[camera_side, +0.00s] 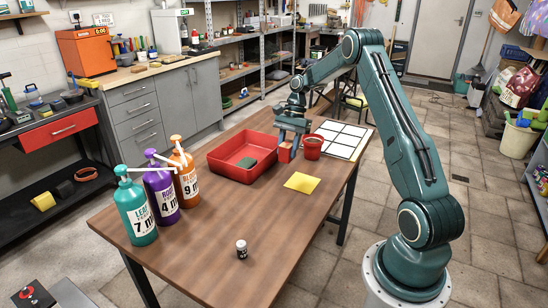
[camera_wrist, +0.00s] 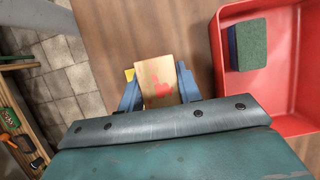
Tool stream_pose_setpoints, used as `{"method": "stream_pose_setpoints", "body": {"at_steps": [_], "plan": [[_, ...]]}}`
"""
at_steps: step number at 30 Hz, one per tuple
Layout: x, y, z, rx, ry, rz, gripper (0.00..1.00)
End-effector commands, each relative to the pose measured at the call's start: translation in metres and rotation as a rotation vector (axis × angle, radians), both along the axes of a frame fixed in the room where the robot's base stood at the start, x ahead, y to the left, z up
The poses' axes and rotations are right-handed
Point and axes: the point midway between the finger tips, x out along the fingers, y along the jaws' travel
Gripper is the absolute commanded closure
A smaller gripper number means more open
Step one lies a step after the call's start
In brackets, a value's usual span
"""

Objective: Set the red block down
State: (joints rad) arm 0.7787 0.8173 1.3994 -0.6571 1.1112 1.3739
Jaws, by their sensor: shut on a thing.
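The red block (camera_side: 284,154) shows in the side view below my gripper (camera_side: 291,138), just left of a red cup (camera_side: 312,147). In the wrist view the block (camera_wrist: 158,78) sits between the two blue fingers of my gripper (camera_wrist: 159,90); its facing side looks tan with a red patch. My gripper is shut on it. The block is low over the brown table (camera_side: 270,215); I cannot tell whether it touches the tabletop.
A red tray (camera_side: 222,167) with a dark green sponge (camera_wrist: 251,45) lies beside the gripper. A white gridded panel (camera_side: 342,138) and a yellow sheet (camera_side: 302,183) lie on the table. Pump bottles (camera_side: 160,195) stand at left, a small canister (camera_side: 241,249) in front. The table's front middle is clear.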

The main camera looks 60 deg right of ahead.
Motion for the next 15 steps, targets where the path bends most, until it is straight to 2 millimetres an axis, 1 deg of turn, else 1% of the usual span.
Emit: {"method": "stream_pose_setpoints", "body": {"at_steps": [1, 3, 6, 9, 15], "plan": [[-0.008, -0.01, -0.006, 0.003, 0.003, -0.001, 0.89], [-0.015, -0.018, -0.012, 0.004, 0.002, 0.006, 0.89], [-0.022, -0.026, -0.018, 0.006, 0.002, 0.012, 0.89], [-0.025, -0.029, -0.02, 0.006, 0.001, 0.016, 0.89], [-0.026, -0.029, -0.023, 0.007, 0.001, 0.016, 0.89]]}}
